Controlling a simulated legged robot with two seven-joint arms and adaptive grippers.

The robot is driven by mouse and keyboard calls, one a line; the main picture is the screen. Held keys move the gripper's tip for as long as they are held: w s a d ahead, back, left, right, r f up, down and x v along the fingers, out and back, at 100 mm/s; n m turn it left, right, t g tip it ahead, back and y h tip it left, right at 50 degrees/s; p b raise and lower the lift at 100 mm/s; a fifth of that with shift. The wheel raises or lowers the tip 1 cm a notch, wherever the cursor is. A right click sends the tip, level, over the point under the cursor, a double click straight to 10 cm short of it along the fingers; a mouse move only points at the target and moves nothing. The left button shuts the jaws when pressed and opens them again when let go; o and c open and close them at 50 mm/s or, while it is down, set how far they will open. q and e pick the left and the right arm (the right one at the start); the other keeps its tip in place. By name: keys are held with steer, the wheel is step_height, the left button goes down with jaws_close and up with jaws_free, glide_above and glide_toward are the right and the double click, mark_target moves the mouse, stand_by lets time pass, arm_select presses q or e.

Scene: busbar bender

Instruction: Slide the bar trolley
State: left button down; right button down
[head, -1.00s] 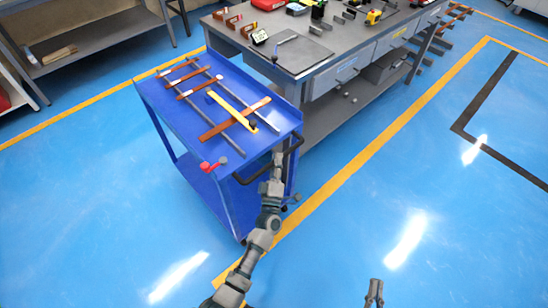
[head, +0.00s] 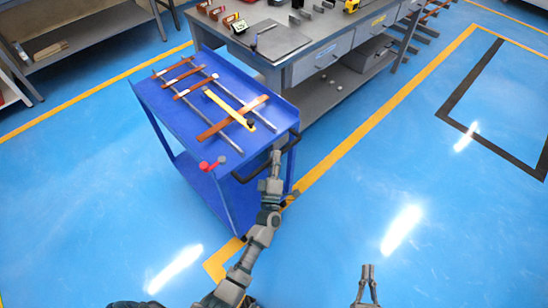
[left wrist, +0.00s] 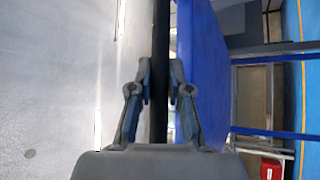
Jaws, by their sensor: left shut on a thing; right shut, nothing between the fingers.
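The blue bar trolley (head: 150,95) stands left of centre in the head view, with copper bars (head: 232,118), grey rods and a yellow tool (head: 228,107) on its top. Its black handle (head: 252,178) is at the near right end. My left gripper (head: 276,157) is at this handle. The left wrist view shows the fingers (left wrist: 160,75) shut on the dark handle bar (left wrist: 160,30), with the blue trolley side to the right. My right gripper (head: 368,268) is shut and empty over the floor, well right of the trolley.
A grey workbench (head: 310,45) with tools stands close behind and right of the trolley. A grey shelf (head: 85,35) is at the far left. Blue floor with yellow lines is clear in front and right.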

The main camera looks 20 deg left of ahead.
arm_select(q)
steer(key=c, duration=1.1)
jaws_free()
steer(key=shift+w+d, duration=0.1)
steer(key=shift+d, duration=0.2)
steer(key=shift+a, duration=0.1)
steer(key=shift+f, duration=0.1)
steer(key=v, duration=1.2)
